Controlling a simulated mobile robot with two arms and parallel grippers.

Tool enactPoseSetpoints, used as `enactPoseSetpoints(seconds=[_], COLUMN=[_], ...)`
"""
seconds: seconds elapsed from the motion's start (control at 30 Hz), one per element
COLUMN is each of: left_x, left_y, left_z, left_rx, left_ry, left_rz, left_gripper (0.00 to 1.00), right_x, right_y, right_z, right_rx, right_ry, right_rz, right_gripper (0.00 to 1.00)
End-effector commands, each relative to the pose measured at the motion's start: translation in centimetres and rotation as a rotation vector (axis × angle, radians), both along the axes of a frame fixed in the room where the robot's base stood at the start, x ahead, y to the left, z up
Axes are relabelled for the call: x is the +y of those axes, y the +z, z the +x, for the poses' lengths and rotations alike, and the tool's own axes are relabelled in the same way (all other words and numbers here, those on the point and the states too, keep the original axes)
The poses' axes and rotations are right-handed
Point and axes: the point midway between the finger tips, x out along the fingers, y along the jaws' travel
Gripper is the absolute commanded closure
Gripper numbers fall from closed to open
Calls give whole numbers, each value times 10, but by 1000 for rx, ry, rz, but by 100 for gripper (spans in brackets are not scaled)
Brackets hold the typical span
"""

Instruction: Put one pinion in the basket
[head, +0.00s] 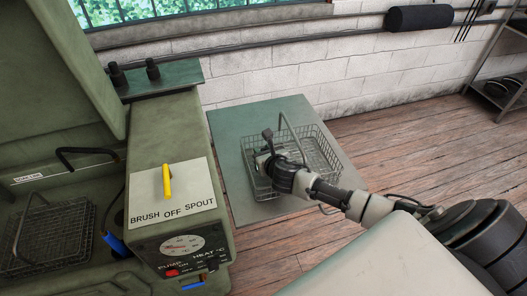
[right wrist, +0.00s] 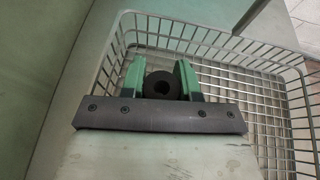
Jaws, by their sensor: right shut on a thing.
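The wire basket (head: 318,152) stands on a grey-green table top by the wall. It fills the right part of the right wrist view (right wrist: 235,48). My right gripper (head: 264,152) is over the left part of the basket in the head view. In the right wrist view its green fingers (right wrist: 161,82) are shut on a small dark round pinion (right wrist: 162,92) with a hole in its middle. The basket's wire floor shows bare beyond the pinion. Whether the pinion touches the basket floor I cannot tell. My left gripper is not in view.
A green parts washer (head: 165,130) with a yellow lever (head: 167,181) stands at left. A second wire basket (head: 45,245) is inside it. The basket's raised handle (head: 291,133) rises close to my right gripper. The table top (head: 228,135) is bare around the basket.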

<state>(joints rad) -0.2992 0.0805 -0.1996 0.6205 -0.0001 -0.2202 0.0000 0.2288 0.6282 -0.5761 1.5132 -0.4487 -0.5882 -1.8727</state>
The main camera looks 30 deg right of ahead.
Motion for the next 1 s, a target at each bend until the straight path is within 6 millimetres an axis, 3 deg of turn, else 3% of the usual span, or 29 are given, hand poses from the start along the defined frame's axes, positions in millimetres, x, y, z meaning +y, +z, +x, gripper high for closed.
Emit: enactPoseSetpoints(seconds=[0.2,0.23,0.4,0.67,0.83,1.0], left_x=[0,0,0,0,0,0], left_y=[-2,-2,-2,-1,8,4], left_z=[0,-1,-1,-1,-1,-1], left_rx=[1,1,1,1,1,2], left_ry=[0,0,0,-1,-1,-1], left_rz=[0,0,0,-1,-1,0], left_gripper=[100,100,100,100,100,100], right_x=[0,0,0,0,0,4], right_y=[-4,-4,-4,-3,14,19], right_z=[0,0,0,0,0,-28], right_rx=[-1,0,0,-1,-2,0], right_ry=[1,1,0,0,0,3], right_rz=[0,0,0,0,0,-2], right_gripper=[96,68,44,44,44,44])
